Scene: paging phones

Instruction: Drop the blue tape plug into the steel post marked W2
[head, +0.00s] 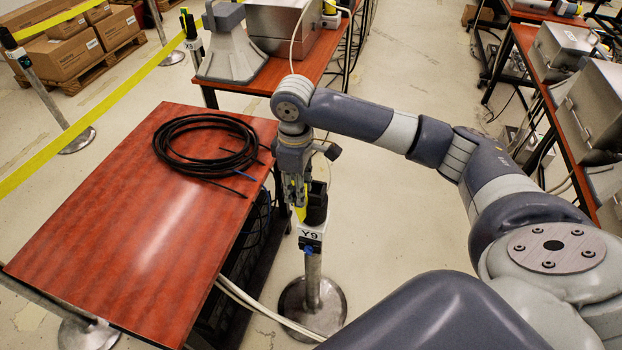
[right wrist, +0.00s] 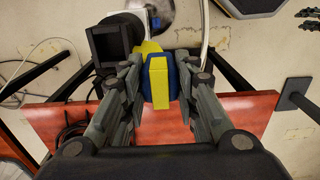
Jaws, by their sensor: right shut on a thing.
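My right gripper (head: 296,198) is shut on a blue plug with a yellow face (right wrist: 160,82); the plug sits between the fingers in the right wrist view. A strip of yellow tape (head: 300,213) shows below the fingers in the head view. The gripper is just beside the black head (head: 317,203) of a steel post (head: 313,278). That post's white label reads Y9 (head: 310,236). In the right wrist view a square black opening (right wrist: 111,46) lies left of the plug, apart from it. I cannot read W2 on any post. My left gripper is not in view.
A red-brown table (head: 130,240) with a coiled black cable (head: 208,145) stands left of the post. Other posts (head: 191,27) (head: 45,92) stand at the upper left along yellow tape (head: 95,105). White cables (head: 262,312) run near the post's base. Open floor lies behind the arm.

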